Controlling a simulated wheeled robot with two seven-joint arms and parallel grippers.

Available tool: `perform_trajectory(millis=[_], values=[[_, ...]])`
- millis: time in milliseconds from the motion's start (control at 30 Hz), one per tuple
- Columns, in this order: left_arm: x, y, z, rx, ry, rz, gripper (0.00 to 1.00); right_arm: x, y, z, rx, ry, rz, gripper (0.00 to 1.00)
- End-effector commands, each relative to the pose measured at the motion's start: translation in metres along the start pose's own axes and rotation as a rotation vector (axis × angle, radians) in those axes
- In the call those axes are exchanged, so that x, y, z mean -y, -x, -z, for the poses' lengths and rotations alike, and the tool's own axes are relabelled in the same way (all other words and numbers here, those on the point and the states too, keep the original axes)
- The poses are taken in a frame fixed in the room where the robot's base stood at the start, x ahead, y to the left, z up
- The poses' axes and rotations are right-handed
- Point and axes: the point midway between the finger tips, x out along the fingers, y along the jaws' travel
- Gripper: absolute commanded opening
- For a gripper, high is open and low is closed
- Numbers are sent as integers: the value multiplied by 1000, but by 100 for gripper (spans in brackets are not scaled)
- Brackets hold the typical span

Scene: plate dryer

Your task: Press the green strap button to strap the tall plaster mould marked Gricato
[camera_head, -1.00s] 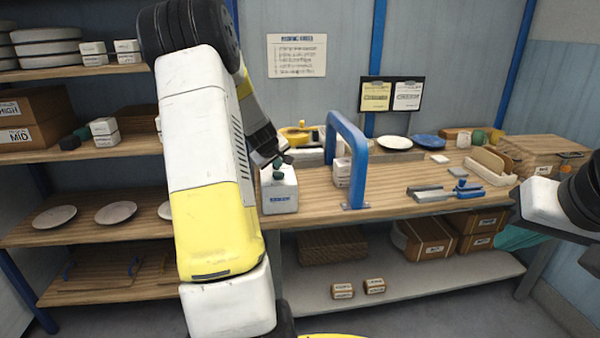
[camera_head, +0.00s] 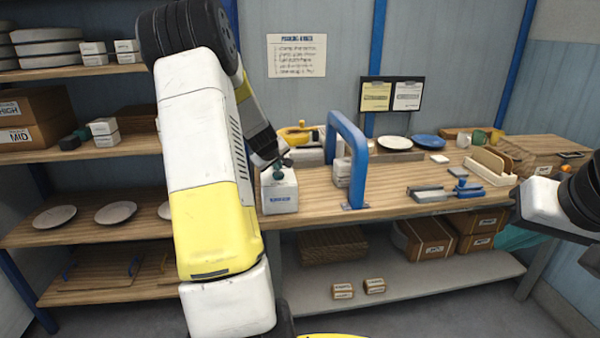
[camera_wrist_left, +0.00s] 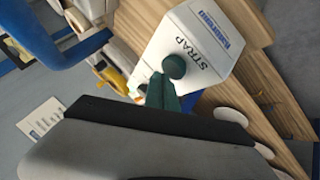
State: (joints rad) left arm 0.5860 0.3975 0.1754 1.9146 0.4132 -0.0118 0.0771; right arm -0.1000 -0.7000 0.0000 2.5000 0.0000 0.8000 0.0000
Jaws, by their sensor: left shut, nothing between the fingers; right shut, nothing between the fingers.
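The green strap button (camera_wrist_left: 174,66) is a round dark-green knob on a white box (camera_wrist_left: 205,40) marked STRAP. In the head view, the white box (camera_head: 280,194) stands at the bench's left end, with the button (camera_head: 278,174) on top. My left gripper (camera_head: 285,162) is shut and empty, right at the button. Its green fingertips (camera_wrist_left: 160,84) appear beside or just over the button's edge; I cannot tell if they touch. A pale stacked block (camera_head: 342,173), possibly the mould, stands under the blue arch (camera_head: 352,150); its marking is unreadable. My right gripper cannot be made out.
The wooden bench (camera_head: 400,195) holds a yellow-handled tool (camera_head: 297,134), plates (camera_head: 395,143), grey and blue tools (camera_head: 428,193) and a rack (camera_head: 488,170). Shelves stand at left. The blue arch is close right of the white box.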

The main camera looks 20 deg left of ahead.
Motion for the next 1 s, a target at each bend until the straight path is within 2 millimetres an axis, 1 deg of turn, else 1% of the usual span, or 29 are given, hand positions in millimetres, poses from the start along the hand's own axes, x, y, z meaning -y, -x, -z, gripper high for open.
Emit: perform_trajectory(millis=[1000], values=[[5,-6,-4,0,1,1,0,0,0,0,0,0,0,0]])
